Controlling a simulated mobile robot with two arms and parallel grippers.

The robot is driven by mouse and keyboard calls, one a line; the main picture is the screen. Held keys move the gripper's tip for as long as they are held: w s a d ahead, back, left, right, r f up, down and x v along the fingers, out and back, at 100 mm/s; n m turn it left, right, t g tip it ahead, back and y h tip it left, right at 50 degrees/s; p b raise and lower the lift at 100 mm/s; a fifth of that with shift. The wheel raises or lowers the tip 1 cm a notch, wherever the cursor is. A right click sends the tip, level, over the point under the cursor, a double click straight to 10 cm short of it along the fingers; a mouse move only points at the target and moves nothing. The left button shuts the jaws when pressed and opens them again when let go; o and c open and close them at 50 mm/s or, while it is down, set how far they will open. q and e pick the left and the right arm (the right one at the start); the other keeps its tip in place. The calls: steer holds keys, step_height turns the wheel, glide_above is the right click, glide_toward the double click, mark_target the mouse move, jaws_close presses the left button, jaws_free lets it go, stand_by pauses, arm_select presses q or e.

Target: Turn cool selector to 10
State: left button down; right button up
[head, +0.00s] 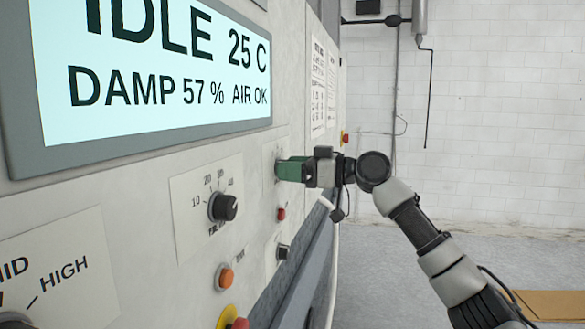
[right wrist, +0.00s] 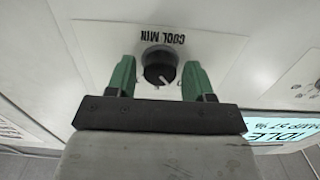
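The cool selector is a round black knob (right wrist: 160,67) on a white plate marked "COOL MIN" (right wrist: 163,38), which appears upside down in the right wrist view. A pale pointer line shows on the knob's face, towards the lower part of the picture. I cannot read any scale numbers around it. My right gripper (right wrist: 160,78) is open, with one green finger on each side of the knob. I cannot tell whether either finger touches it. In the head view my right gripper (head: 283,169) is at the panel and hides the knob. My left gripper is not in view.
Another black knob (head: 223,206) with a numbered scale sits nearer on the panel. Below are an orange button (head: 225,277), a red button (head: 281,214) and a small black switch (head: 282,252). The display (head: 150,75) reads IDLE, 25 C.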

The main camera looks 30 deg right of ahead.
steer(key=c, duration=0.7)
steer(key=shift+r+m+p, duration=0.1)
steer(key=shift+m+p, duration=3.4)
steer(key=shift+m, duration=4.4)
steer(key=o, duration=0.9)
